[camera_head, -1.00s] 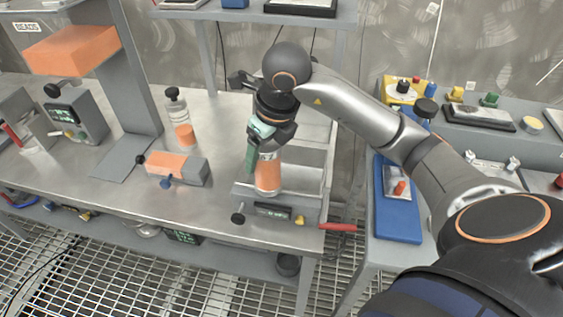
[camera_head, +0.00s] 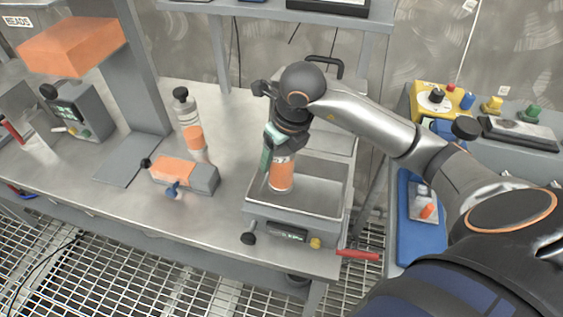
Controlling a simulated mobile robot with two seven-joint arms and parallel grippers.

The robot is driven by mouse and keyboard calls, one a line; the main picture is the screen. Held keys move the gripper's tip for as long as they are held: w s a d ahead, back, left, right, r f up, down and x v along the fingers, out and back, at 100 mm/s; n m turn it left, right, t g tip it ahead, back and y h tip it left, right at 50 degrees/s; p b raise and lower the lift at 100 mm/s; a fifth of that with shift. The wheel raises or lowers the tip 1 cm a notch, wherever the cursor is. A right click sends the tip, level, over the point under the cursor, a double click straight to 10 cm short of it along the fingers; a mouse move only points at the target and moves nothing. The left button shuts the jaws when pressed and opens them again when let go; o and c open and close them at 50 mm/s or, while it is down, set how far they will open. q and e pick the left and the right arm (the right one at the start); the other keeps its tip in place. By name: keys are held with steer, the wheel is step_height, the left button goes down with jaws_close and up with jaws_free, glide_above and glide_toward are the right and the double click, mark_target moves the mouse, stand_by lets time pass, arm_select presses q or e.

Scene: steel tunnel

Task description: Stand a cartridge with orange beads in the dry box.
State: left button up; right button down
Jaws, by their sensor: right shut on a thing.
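My right gripper (camera_head: 279,140) is shut on a clear cartridge with orange beads (camera_head: 281,174) and holds it close to upright. The cartridge's lower end shows against the inside of the open grey dry box (camera_head: 325,213), near its left side. I cannot tell whether it touches the box floor. The gripper hides the cartridge's upper part. A second cartridge with orange beads (camera_head: 195,138) and a dark cap stands on the steel bench, left of the box. My left gripper is not in view.
An orange-and-grey block with a blue knob (camera_head: 183,174) lies on the bench left of the box. A red handle (camera_head: 358,254) sticks out at the box's front right. A blue tray (camera_head: 421,222) is to the right. Bench between block and box is clear.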

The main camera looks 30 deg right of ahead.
mark_target(279, 167)
step_height(279, 167, down, 4)
steer(key=shift+f, duration=0.1)
steer(key=shift+w, duration=0.1)
steer(key=shift+f+b, duration=0.2)
steer(key=shift+b, duration=0.1)
jaws_free()
steer(key=shift+r, duration=0.1)
steer(key=shift+r+p, duration=0.3)
steer(key=shift+p, duration=0.1)
steer(key=p+v, duration=0.7)
steer(key=v, duration=0.4)
steer(key=shift+s+r, duration=0.25)
steer(key=shift+r, duration=0.1)
